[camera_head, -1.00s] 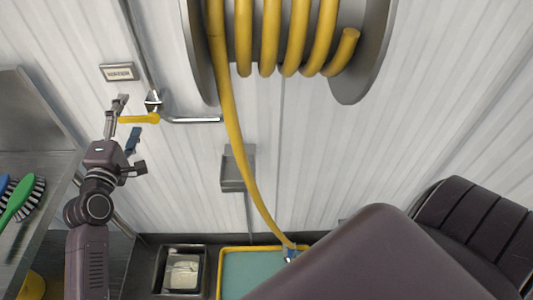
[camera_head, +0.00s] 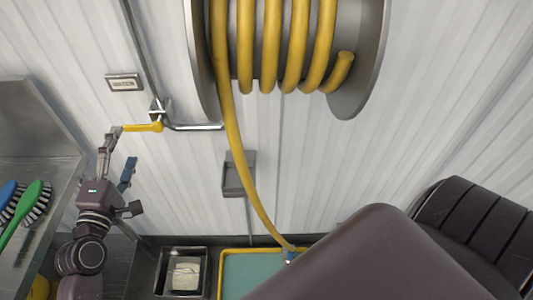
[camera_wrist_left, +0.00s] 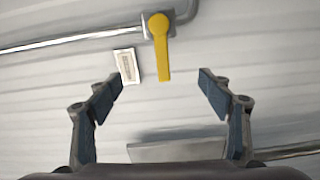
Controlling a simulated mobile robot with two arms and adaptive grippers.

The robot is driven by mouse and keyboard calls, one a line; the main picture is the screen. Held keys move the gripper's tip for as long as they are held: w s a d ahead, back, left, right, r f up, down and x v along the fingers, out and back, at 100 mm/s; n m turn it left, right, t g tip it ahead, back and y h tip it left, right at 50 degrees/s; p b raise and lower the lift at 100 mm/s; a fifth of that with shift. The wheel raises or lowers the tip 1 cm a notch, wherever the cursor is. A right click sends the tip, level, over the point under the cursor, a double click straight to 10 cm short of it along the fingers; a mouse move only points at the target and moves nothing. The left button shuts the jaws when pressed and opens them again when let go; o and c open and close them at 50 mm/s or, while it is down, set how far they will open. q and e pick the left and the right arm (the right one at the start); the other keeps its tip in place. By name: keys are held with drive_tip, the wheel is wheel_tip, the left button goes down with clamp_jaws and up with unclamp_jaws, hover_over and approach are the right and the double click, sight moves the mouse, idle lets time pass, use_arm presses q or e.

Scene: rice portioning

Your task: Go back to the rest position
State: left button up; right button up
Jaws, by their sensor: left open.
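My left gripper (camera_head: 122,150) is open and empty in front of the white wall at the left of the head view. A yellow valve lever (camera_head: 143,127) on a metal wall pipe (camera_head: 190,126) is close to its upper finger, pointing left in the head view. In the left wrist view, the lever (camera_wrist_left: 162,50) lies ahead of the spread fingers of my left gripper (camera_wrist_left: 162,82), with nothing between the pads. My right gripper is not in view.
A hose reel (camera_head: 366,70) with a yellow hose (camera_head: 238,150) hangs on the wall. A yellow-rimmed tray (camera_head: 222,265) and a dark bin (camera_head: 160,270) are below. A metal counter (camera_head: 50,165) at left holds a green brush (camera_head: 25,210) and a blue brush (camera_head: 10,192).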

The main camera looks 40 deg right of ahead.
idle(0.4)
use_arm(q)
drive_tip(key=s+a+f+m+g+y, duration=0.2)
drive_tip(key=s+a+f, duration=0.25)
drive_tip(key=f, duration=1.05)
drive_tip(key=s+a+f+m+g+y+b, duration=0.15)
drive_tip(key=s+a+f+y, duration=0.35)
drive_tip(key=f, duration=1)
drive_tip(key=s+a+f+m+g, duration=0.2)
drive_tip(key=s+a+f+g, duration=0.3)
drive_tip(key=f, duration=0.9)
drive_tip(key=s+a+f+m+g+y, duration=0.1)
drive_tip(key=s+f, duration=0.5)
drive_tip(key=s, duration=0.7)
drive_tip(key=s+a+f+m+g+y, duration=0.1)
drive_tip(key=s+a+f+m, duration=0.3)
drive_tip(key=s, duration=0.9)
drive_tip(key=s+a+f+m+g+y, duration=0.1)
drive_tip(key=s+a+f+m+g, duration=0.1)
drive_tip(key=s+f, duration=0.8)
drive_tip(key=s+a+g, duration=0.1)
drive_tip(key=s, duration=0.3)
drive_tip(key=shift+f+m+b, duration=0.15)
drive_tip(key=shift+m+b, duration=0.15)
drive_tip(key=shift+m, duration=0.05)
